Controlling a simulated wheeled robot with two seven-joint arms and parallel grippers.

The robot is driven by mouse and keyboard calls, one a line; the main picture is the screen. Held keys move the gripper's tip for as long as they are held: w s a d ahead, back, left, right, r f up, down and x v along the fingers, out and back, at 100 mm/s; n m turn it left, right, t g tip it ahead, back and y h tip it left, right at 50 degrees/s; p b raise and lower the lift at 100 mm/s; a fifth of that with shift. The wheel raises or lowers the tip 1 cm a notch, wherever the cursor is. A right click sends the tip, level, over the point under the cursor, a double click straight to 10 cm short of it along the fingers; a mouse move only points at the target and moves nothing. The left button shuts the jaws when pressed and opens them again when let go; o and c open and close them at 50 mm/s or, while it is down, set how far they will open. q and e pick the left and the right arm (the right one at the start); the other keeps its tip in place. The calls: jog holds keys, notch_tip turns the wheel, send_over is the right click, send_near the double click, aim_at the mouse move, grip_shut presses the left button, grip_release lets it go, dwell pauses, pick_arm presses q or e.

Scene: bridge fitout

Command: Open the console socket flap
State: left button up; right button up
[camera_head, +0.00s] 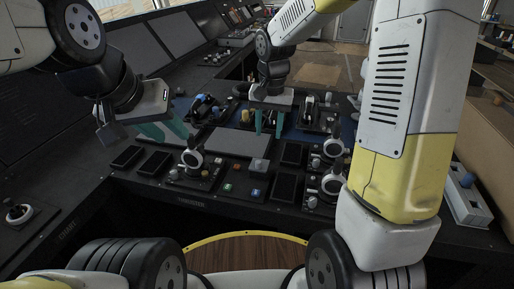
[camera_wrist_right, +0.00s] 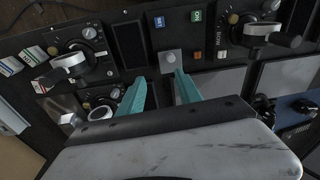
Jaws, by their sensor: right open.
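A small light-grey square cover (camera_head: 258,165), which looks like the socket flap, sits on the console among the buttons. It also shows in the right wrist view (camera_wrist_right: 172,60), lying flat as far as I can see. My right gripper (camera_head: 269,122) is open and empty, its teal fingers pointing down over the console behind the cover. In the right wrist view its fingertips (camera_wrist_right: 159,80) lie just short of the cover, apart from it. My left gripper (camera_head: 168,128) hangs over the console's left part, its teal fingers apart and empty.
Lever units stand left (camera_head: 192,160) and right (camera_head: 332,180) of the cover. A flat grey panel (camera_head: 222,142) lies behind it, and dark screens (camera_head: 155,163) lie around. A grey box with a blue knob (camera_head: 467,200) is at the far right.

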jog(key=g, duration=0.1)
send_over(258, 162)
jog(key=shift+m, duration=0.4)
notch_tip(258, 162, down, 7)
jog(key=shift+d+r, duration=0.1)
jog(key=shift+r, duration=0.05)
notch_tip(258, 162, down, 8)
jog(key=shift+r, duration=0.2)
grip_shut()
jog(key=shift+w, duration=0.1)
dwell(0.6)
